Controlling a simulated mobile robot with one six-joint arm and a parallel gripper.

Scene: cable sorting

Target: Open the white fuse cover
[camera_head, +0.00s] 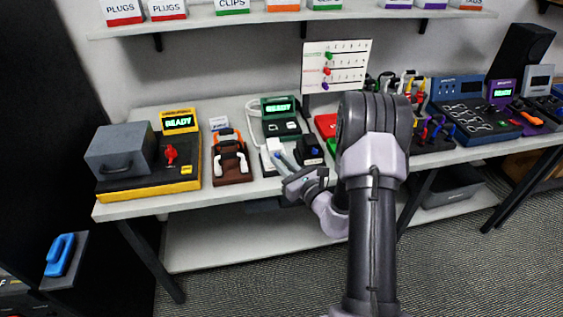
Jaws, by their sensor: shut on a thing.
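The white fuse cover (271,150) is a small white piece on the bench, just left of a small black block. My gripper (281,158) reaches it from the front right, with its fingertips at the cover's right side. The gripper is shut on the cover. The fingers hide part of the cover, and it is too small here to tell how far it is raised.
A black block (309,150) stands close to the right of my gripper. A brown holder (232,172) is to the left, and a green-screened device (281,121) is behind. The bench's front edge (240,189) runs below my gripper.

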